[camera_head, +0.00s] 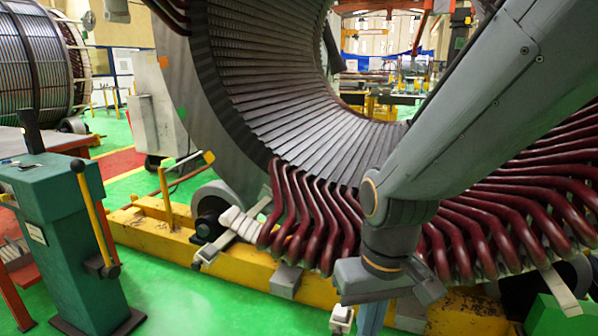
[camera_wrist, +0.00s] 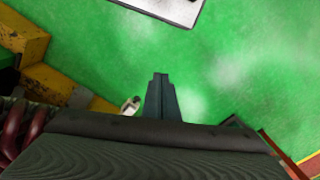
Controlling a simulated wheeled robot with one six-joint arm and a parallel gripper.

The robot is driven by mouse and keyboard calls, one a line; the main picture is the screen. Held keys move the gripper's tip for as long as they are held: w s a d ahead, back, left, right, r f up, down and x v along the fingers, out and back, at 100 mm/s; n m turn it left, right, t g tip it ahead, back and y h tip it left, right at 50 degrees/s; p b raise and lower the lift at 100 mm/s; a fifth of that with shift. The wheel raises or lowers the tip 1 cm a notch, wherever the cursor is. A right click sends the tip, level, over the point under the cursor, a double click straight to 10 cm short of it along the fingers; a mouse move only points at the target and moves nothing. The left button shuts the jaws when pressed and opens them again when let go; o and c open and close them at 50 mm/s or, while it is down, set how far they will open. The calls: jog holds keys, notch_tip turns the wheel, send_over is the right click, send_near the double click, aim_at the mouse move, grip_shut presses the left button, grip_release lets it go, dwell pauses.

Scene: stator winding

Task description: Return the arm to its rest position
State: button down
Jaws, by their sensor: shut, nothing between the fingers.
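My arm reaches down from the upper right in the head view, in front of the large stator (camera_head: 265,75). My gripper (camera_head: 371,322) points down at the bottom edge of that view, where its tips are cut off. In the wrist view my gripper (camera_wrist: 161,80) shows as one dark narrow wedge, shut and empty, over green floor. The stator's dark red coil ends (camera_head: 312,215) lie behind my wrist. Part of them is hidden by my arm.
A yellow base frame (camera_head: 165,238) runs under the stator. A green control stand (camera_head: 65,245) with levers is at the left. A wound cylinder (camera_head: 30,65) stands far left. Open green floor (camera_wrist: 95,50) lies below, with a white-topped object (camera_wrist: 172,8) at the wrist view's top edge.

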jog(key=s+d+r+m+p, duration=0.2)
jog(key=d+r+p, duration=0.6)
jog(key=r+p, duration=0.2)
jog(key=shift+h+p, duration=0.3)
jog(key=shift+p, duration=0.7)
jog(key=shift+d, duration=0.1)
dwell(0.3)
